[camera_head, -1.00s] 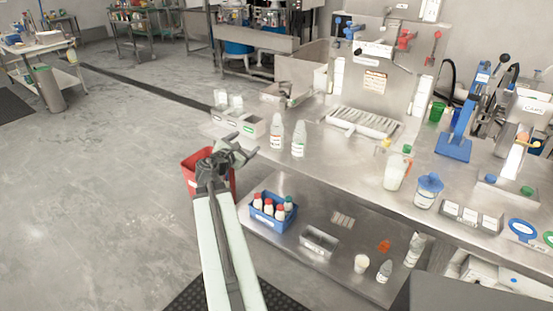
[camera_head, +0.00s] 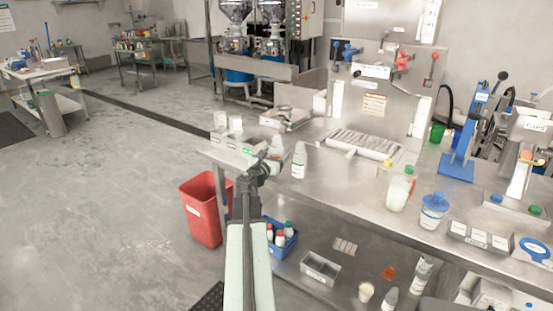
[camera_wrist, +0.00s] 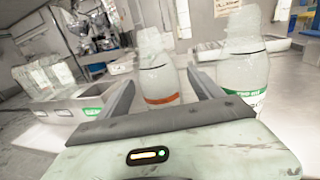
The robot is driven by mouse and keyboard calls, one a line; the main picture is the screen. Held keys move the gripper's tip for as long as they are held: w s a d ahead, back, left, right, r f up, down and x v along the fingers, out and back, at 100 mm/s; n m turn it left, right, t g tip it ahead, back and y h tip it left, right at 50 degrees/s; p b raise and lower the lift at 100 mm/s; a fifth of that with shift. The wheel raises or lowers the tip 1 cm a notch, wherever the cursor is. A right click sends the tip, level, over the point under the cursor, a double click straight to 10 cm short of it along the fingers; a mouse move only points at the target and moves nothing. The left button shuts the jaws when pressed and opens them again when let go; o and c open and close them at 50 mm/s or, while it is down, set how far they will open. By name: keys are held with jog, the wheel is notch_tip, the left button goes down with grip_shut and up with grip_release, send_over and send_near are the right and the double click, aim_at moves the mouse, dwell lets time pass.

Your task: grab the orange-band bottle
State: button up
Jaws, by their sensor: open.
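The orange-band bottle (camera_wrist: 160,84) is a clear, pale bottle standing upright in the wrist view, with an orange band low on its body. My gripper (camera_wrist: 161,77) is open, with one finger on each side of this bottle in the picture. I cannot tell how deep the bottle sits between the fingers; its base is hidden by my gripper. A similar bottle with a green label (camera_wrist: 247,85) stands just right of the right finger. In the head view my gripper (camera_head: 266,164) is at the counter's front edge, partly covering the orange-band bottle (camera_head: 277,147); the green-label bottle (camera_head: 299,161) is to its right.
Grey bins (camera_head: 236,143) stand left of the bottles on the steel counter (camera_head: 335,180). A jug (camera_head: 399,190) and a blue-lidded container (camera_head: 433,212) stand farther right. Below are a blue crate (camera_head: 291,243) on the lower shelf and a red bin (camera_head: 202,212) on the floor.

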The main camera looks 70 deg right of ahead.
aim_at(277, 135)
jog(key=shift+d, duration=0.65)
jog(key=shift+a, duration=0.1)
jog(key=c, duration=1.4)
notch_tip(277, 135, up, 10)
jog(key=p, duration=1)
jog(key=shift+r, duration=0.15)
